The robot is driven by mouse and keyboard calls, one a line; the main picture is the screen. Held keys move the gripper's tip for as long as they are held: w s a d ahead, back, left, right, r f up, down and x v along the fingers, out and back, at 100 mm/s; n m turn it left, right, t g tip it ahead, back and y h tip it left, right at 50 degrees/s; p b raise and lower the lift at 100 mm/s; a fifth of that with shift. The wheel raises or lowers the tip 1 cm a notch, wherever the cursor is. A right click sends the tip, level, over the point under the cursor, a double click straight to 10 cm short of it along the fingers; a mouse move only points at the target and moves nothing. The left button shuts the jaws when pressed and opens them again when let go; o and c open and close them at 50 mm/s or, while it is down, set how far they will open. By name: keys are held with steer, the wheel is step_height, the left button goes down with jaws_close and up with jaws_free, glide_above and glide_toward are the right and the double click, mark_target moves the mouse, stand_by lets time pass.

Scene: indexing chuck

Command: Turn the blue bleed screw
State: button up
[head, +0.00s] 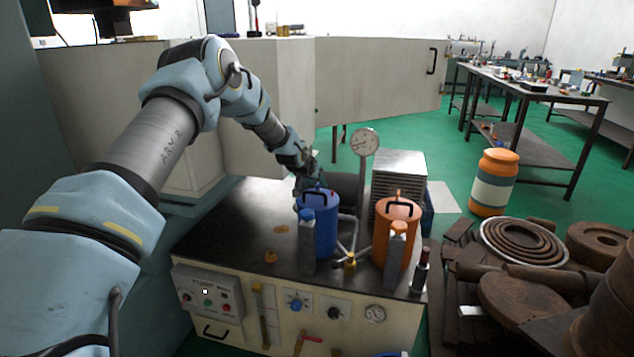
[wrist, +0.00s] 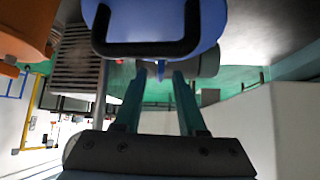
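A blue canister (head: 321,226) with a black handle stands upright on the dark bench top. In the wrist view its blue top (wrist: 215,25) and handle fill the upper middle. My gripper (head: 307,180) is just behind the canister, its fingertips largely hidden in the head view. In the wrist view my gripper (wrist: 161,75) has its two fingers apart. A thin blue part (wrist: 160,92), perhaps the bleed screw, shows between the fingers below the canister. I cannot tell whether it touches either finger, or where it is fixed.
An orange canister (head: 398,235) stands right of the blue one, with pipes and a gauge (head: 364,142) between and behind them. A finned metal block (head: 399,170) is behind. The bench's left top is mostly clear. Rusty parts (head: 520,243) lie at right.

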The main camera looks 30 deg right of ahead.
jaws_close()
stand_by(0.6)
